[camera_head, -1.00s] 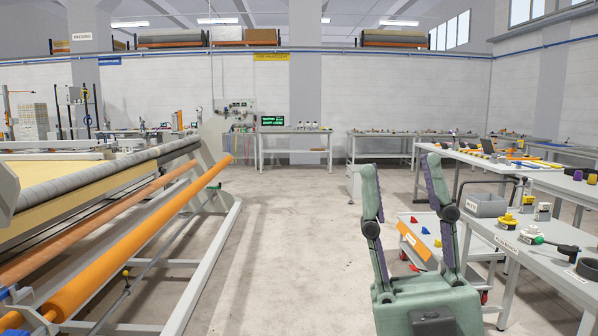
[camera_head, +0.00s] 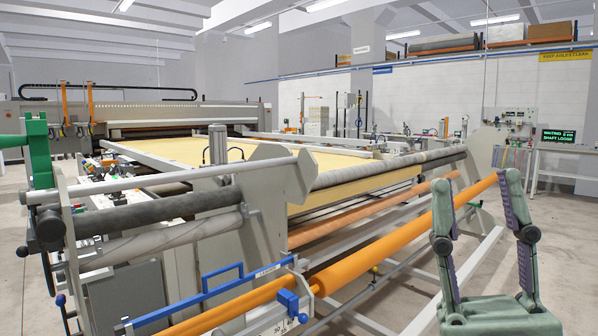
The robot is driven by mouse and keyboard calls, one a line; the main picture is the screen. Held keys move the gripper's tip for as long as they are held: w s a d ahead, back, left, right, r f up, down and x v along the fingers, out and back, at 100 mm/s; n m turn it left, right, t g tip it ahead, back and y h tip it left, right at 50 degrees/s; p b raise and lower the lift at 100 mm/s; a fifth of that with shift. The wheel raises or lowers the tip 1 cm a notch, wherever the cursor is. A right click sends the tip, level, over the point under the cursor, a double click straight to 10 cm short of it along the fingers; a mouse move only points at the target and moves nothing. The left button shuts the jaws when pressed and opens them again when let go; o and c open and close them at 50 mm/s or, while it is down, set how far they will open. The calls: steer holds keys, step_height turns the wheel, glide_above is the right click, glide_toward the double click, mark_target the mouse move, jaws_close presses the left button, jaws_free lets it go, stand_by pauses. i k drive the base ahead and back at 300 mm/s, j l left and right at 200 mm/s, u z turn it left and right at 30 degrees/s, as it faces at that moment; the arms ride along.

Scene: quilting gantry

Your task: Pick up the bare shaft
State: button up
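My gripper (camera_head: 478,182) is at the lower right, fingers pointing up and apart, with nothing between them. I cannot tell for sure which bar is the bare shaft. A slim light grey bar (camera_head: 185,178) lies across the near left end of the gantry, uncovered. Below it are a dark grey roller (camera_head: 155,213) and another pale grey bar (camera_head: 165,238). A long orange roller (camera_head: 385,243) runs along the machine's side and passes behind my gripper. My gripper is well to the right of the grey bars and appears apart from everything.
The gantry's pale yellow bed (camera_head: 230,153) fills the middle. A blue-handled frame (camera_head: 215,285) sits over the orange roller at the front. A grey rail (camera_head: 450,280) runs low beside it. A screen (camera_head: 559,136) at the right reads partly "SHAFT LOOSE". Floor is open at the right (camera_head: 570,240).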

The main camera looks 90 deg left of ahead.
mark_target(39, 197)
steer(key=u, duration=3)
steer(key=i+l+u, duration=0.2)
steer(key=l+u, duration=0.2)
steer(key=l, duration=0.75)
steer(key=l+u, duration=0.4)
steer(key=l, duration=0.75)
steer(key=i, duration=0.5)
